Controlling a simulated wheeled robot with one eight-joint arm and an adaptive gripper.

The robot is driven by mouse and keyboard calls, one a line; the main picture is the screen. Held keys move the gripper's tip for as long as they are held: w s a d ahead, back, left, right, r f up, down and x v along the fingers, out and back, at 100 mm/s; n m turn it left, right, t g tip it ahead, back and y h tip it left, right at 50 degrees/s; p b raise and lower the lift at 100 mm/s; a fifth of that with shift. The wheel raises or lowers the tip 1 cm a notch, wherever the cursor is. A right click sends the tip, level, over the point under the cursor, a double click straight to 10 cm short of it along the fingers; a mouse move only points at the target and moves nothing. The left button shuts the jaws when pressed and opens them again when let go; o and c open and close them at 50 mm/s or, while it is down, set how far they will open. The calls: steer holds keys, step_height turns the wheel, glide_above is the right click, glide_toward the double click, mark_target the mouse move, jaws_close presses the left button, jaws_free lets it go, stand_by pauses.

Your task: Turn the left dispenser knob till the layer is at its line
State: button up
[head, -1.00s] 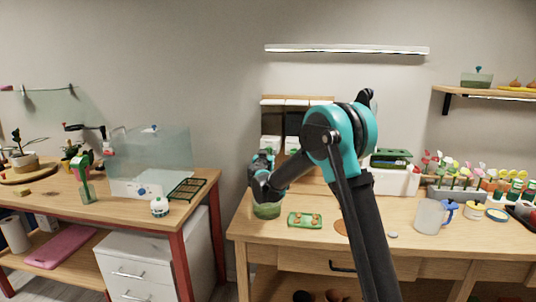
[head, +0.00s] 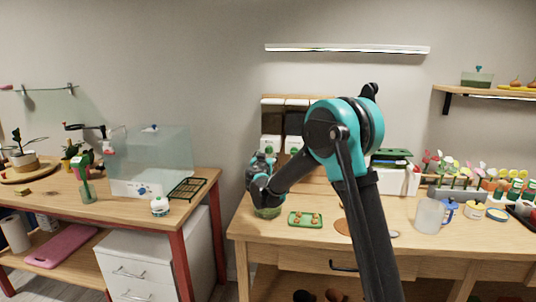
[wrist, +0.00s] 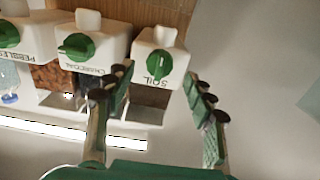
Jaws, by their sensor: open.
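The dispensers are fixed to a wooden board on the wall. In the wrist view they appear upside down, with white housings lettered SOIL, CHARCOAL and PEBBLES. The soil dispenser's green knob (wrist: 159,64) is the left one in the head view and the rightmost in the wrist view. My gripper (wrist: 157,77) is open and empty, its fingertips to either side of the soil knob in the picture. I cannot tell whether they touch it. In the head view my gripper (head: 263,159) is in front of the left dispenser (head: 270,142). The layer and its line are not distinguishable.
The charcoal knob (wrist: 76,47) is close beside my finger. A green container (head: 267,211) stands below my wrist on the wooden table. A green tray (head: 305,219) lies to its right. A frosted jug (head: 430,217) and potted plants stand farther right.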

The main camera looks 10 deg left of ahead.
steer(key=s, duration=0.8)
steer(key=shift+s+a, duration=0.15)
steer(key=shift+s, duration=0.1)
